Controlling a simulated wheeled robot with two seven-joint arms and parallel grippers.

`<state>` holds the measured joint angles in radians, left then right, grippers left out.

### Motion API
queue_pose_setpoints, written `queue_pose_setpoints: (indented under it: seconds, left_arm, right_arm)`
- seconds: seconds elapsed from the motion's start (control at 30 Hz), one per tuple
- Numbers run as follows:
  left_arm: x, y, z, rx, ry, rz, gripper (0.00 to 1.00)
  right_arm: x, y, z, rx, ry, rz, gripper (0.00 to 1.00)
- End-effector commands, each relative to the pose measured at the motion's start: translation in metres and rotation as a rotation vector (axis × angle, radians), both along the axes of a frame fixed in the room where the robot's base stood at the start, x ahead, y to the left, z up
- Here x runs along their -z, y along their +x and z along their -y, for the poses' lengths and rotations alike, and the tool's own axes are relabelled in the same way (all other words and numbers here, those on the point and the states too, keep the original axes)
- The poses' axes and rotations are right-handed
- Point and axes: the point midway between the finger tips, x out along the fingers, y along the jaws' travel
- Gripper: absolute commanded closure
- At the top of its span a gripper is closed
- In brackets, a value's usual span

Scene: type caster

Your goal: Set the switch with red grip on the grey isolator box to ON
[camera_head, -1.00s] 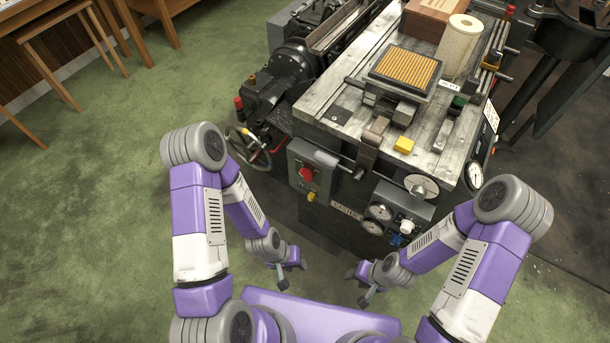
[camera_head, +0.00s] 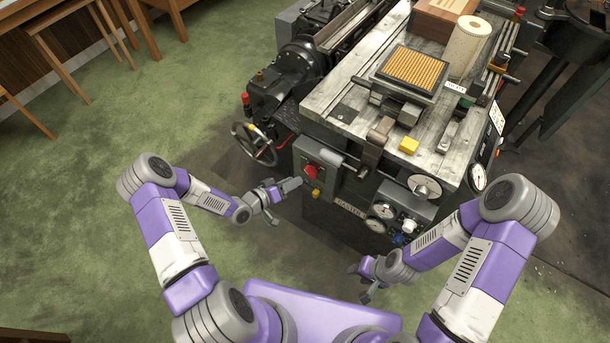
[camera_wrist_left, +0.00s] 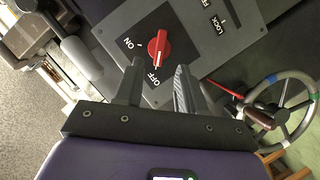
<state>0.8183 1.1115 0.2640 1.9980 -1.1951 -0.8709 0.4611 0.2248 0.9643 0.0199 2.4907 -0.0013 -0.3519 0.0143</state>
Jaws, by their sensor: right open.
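The grey isolator box (camera_head: 303,150) is on the front left of the machine and also shows in the left wrist view (camera_wrist_left: 185,20). Its red switch grip (camera_head: 311,171) is clear in the left wrist view (camera_wrist_left: 159,46), its lower end pointing toward the OFF label. The ON label is at its upper left. My left gripper (camera_head: 284,202) is open and empty, just left of and below the box. Its two fingers (camera_wrist_left: 156,84) are apart, with the red grip showing beyond the gap between them. My right gripper (camera_head: 359,283) is open and empty, low in front of the machine.
A yellow knob (camera_head: 316,193) sits below the red grip. A grey cylinder (camera_head: 328,157) and a lever (camera_head: 372,150) are right of it. A handwheel (camera_head: 255,143) stands left of the box. A gauge panel (camera_head: 400,208) is to the right.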

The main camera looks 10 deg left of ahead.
Motion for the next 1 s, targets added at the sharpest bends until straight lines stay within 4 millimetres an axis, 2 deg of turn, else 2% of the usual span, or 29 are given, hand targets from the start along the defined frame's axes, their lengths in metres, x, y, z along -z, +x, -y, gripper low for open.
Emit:
queue_pose_setpoints:
  seconds: [0.33, 0.5, 0.73, 0.77, 1.0]
  left_arm:
    - [0.015, 0.041, 0.031, 0.003, 0.001, 0.000, 0.61]
    - [0.017, 0.049, 0.037, 0.002, 0.002, -0.001, 0.61]
    - [0.017, 0.049, 0.037, 0.002, 0.002, -0.002, 0.61]
    - [0.017, 0.049, 0.037, 0.002, 0.002, -0.002, 0.62]
    - [0.017, 0.049, 0.037, 0.002, 0.002, -0.002, 0.99]
  right_arm:
    - [0.011, 0.000, 0.000, 0.000, 0.000, 0.000, 0.57]
    - [0.012, 0.000, 0.000, 0.000, 0.000, 0.000, 0.57]
    - [0.012, 0.000, 0.000, 0.000, 0.000, 0.000, 0.57]
    - [0.012, 0.000, 0.000, 0.000, 0.000, 0.000, 0.57]
    - [0.012, 0.000, 0.000, 0.000, 0.000, 0.000, 0.57]
